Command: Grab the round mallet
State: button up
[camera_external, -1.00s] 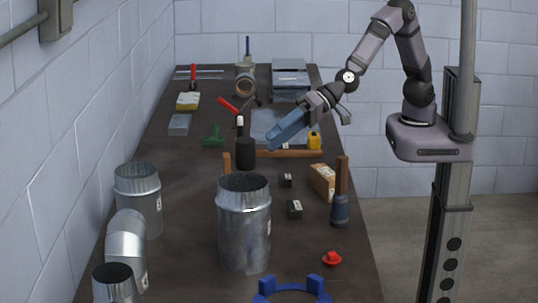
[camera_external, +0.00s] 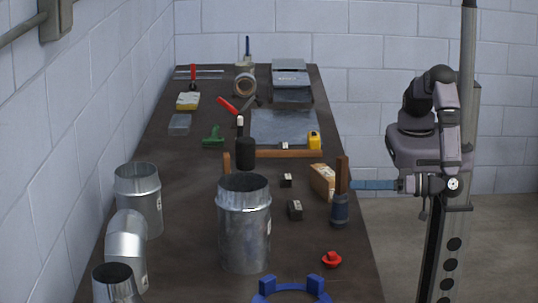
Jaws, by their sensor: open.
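A mallet with a wooden handle (camera_external: 342,172) and a round blue-grey head (camera_external: 340,210) stands upright, head down, near the table's right edge. My gripper (camera_external: 354,184) has come in level from the right, its blue fingers pointing left. The fingertips are at the lower part of the handle, just above the head. The jaws are open; in this side view I cannot tell whether they are around the handle or only beside it. A black-headed tool (camera_external: 245,153), possibly another mallet, stands farther back behind the large duct.
A cardboard-coloured box (camera_external: 322,181) stands just left of the mallet. A large metal duct (camera_external: 244,228) is front centre, with more duct pieces (camera_external: 127,245) at left. A red knob (camera_external: 331,260) and a blue ring (camera_external: 290,292) lie in front. Small dark blocks (camera_external: 295,209) lie between.

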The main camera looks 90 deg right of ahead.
aim_at(339, 216)
jog(key=f+n, duration=0.2)
jog(key=w+d+f+n+y+b, duration=0.1)
jog(key=f+n, duration=0.1)
jog(key=f, duration=0.1)
jog(key=w+d+f+n+t+b, duration=0.1)
jog(key=f+n, duration=0.1)
jog(key=shift+d+f+y, duration=0.1)
jog(key=shift+f+y, duration=0.2)
jog(key=shift+y, duration=0.1)
jog(key=shift+w+r, duration=0.1)
jog(key=shift+w, duration=0.6)
jog(key=shift+w+d+p, duration=0.15)
jog(key=shift+w+p, duration=1.35)
jog(key=shift+w, duration=1.55)
grip_shut()
